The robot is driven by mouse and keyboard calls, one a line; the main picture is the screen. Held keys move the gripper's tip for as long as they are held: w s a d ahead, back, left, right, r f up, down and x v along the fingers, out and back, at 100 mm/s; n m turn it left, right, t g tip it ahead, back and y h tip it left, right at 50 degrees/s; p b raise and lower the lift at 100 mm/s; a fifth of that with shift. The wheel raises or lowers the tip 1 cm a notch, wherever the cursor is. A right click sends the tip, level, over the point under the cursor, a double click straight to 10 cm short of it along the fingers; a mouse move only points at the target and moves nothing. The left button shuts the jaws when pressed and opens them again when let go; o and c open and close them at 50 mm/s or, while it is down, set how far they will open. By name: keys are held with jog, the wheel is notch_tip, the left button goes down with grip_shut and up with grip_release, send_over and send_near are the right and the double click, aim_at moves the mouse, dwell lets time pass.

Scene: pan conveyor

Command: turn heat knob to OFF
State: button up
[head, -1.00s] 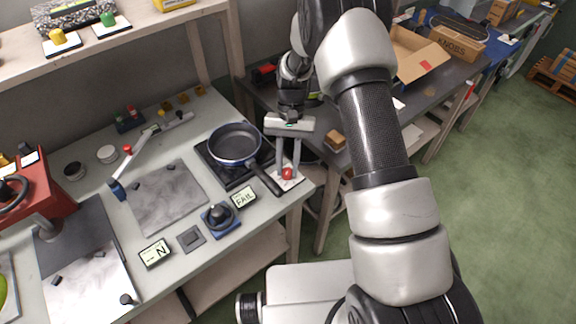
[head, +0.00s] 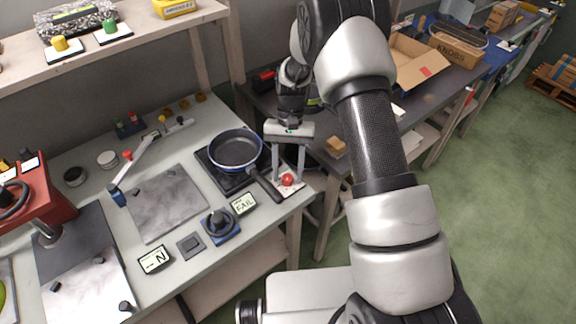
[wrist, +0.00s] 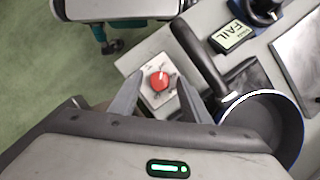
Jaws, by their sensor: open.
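The heat knob (wrist: 159,81) is a round red knob on a pale plate (wrist: 150,97) with small markings, too small to read. In the head view the knob (head: 288,180) sits at the right front corner of the workbench, beside the pan's handle. My gripper (head: 288,177) points down over it. In the wrist view the two fingers of my gripper (wrist: 158,92) stand apart on either side of the knob and plate. The gripper is open and holds nothing. I cannot tell whether the fingertips touch the plate.
A dark pan (head: 236,150) sits on a black burner (head: 206,158); its handle (wrist: 199,60) runs close to one finger. A FAIL display (head: 243,204) and a black knob on a blue base (head: 221,224) lie further left. The bench edge is near.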

jog(key=v, duration=1.7)
jog(key=shift+r, duration=0.25)
jog(key=s+d+r+t+p, duration=0.25)
jog(key=s+r, duration=0.35)
jog(key=r, duration=0.4)
jog(key=s+d+r+t+p, duration=0.1)
jog(key=s+d+r+t, duration=0.15)
jog(key=s+r, duration=0.45)
jog(key=s+d+r+n+t+p, duration=0.1)
jog(key=s+r+t, duration=0.1)
jog(key=s, duration=0.5)
jog(key=s+d+r+n+t+p, duration=0.1)
jog(key=s+d+r+t, duration=0.1)
jog(key=s, duration=0.5)
jog(key=shift+s+d+r+t+h, duration=0.2)
jog(key=shift+s+r+t+h, duration=0.15)
jog(key=shift+r+t, duration=0.3)
